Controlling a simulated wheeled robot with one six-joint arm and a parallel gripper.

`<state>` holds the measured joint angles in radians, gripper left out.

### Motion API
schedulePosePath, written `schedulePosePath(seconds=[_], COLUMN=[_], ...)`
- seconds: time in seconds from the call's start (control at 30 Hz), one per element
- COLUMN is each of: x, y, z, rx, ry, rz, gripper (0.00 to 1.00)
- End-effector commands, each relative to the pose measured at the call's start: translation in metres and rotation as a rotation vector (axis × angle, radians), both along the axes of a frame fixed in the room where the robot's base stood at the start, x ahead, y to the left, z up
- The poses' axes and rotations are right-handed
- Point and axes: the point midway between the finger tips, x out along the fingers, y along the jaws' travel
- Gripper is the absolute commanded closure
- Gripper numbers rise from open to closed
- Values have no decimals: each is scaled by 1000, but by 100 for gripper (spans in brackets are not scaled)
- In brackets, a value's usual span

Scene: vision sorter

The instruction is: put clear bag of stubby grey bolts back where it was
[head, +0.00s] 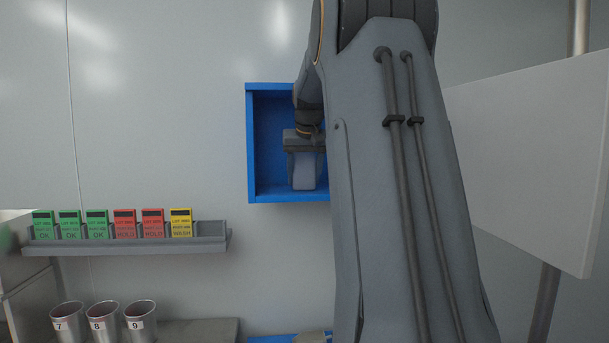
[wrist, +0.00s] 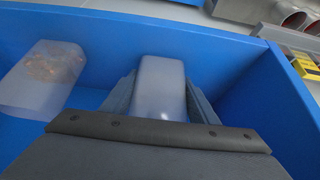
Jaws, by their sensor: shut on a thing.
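A clear, pale grey bag (wrist: 162,80) sits between the two fingers of my gripper (wrist: 160,95) in the wrist view. The fingers are shut on its sides. Its contents are too blurred to make out as bolts. The gripper and bag are inside a blue box (wrist: 225,35), close to its wall. In the head view my gripper (head: 305,150) is inside the same blue box (head: 252,150) on the wall. My arm hides the box's right part. I cannot tell whether the bag touches the box floor.
A second clear bag (wrist: 42,75) with brownish contents lies in the box, left of my gripper in the wrist view. A card rack (head: 130,244) with green, red and yellow cards and numbered metal cups (head: 103,318) are at the left. A white panel (head: 530,150) stands right.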

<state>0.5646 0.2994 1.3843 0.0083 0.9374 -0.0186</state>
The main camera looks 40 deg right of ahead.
Motion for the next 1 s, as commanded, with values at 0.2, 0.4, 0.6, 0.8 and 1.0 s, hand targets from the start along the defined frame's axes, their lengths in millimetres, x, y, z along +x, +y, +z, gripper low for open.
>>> schedulePosePath(seconds=[0.2, 0.4, 0.6, 0.8, 1.0], x=[0, 0, 0, -6, -23], y=[0, 0, 0, 4, 14], z=[-4, -3, -2, 13, 48], rx=[0, 0, 0, -2, -2], ry=[0, 0, 0, -3, -4], rz=[0, 0, 0, 0, -1], gripper=[44, 27, 27, 27, 27])
